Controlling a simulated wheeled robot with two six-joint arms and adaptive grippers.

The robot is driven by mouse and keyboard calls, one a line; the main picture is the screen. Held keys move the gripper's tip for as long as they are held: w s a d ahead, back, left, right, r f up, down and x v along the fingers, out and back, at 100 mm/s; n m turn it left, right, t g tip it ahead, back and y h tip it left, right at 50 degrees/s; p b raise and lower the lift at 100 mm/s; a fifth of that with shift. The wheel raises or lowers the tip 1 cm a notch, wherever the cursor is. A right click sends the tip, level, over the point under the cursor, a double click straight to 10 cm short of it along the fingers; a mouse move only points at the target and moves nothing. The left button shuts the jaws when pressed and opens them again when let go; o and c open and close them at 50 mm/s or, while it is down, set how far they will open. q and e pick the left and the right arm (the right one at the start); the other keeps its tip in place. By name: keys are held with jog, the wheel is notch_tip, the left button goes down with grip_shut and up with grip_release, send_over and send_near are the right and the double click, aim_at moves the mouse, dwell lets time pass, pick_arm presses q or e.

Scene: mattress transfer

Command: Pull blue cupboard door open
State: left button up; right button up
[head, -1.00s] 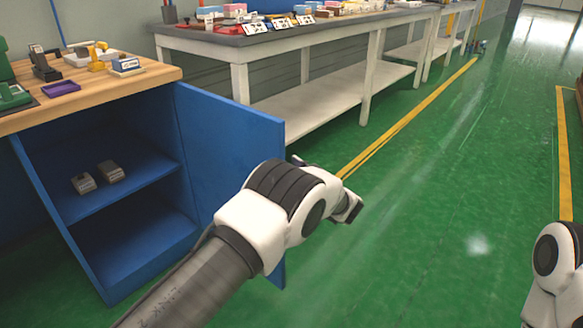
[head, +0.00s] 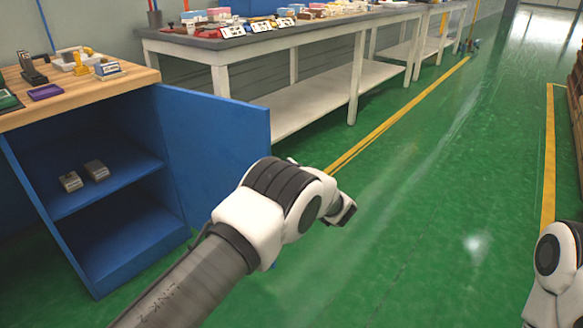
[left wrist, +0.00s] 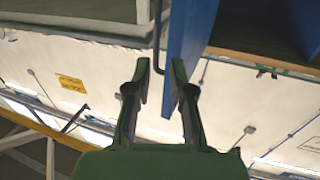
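The blue cupboard (head: 110,250) stands at the left under a wooden top. Its blue door (head: 215,140) is swung wide open to the right, and the shelves inside are exposed. My left arm reaches in front of the door's lower outer part, and its wrist hides the gripper's fingers in the head view. In the left wrist view my left gripper (left wrist: 161,66) is open, its fingers apart. The blue door (left wrist: 191,35) shows edge-on, partly behind the right finger. A thin dark handle (left wrist: 158,35) reaches down to between the fingertips. My right gripper is out of view.
Two small grey items (head: 96,170) lie on the cupboard shelf. Tools and a purple tray (head: 45,92) are on the wooden top (head: 110,85). A long white-legged workbench (head: 220,80) stands behind the door. The green floor (head: 430,200) to the right is clear.

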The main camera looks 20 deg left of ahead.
pick_arm(q)
jog(key=shift+d, duration=0.3)
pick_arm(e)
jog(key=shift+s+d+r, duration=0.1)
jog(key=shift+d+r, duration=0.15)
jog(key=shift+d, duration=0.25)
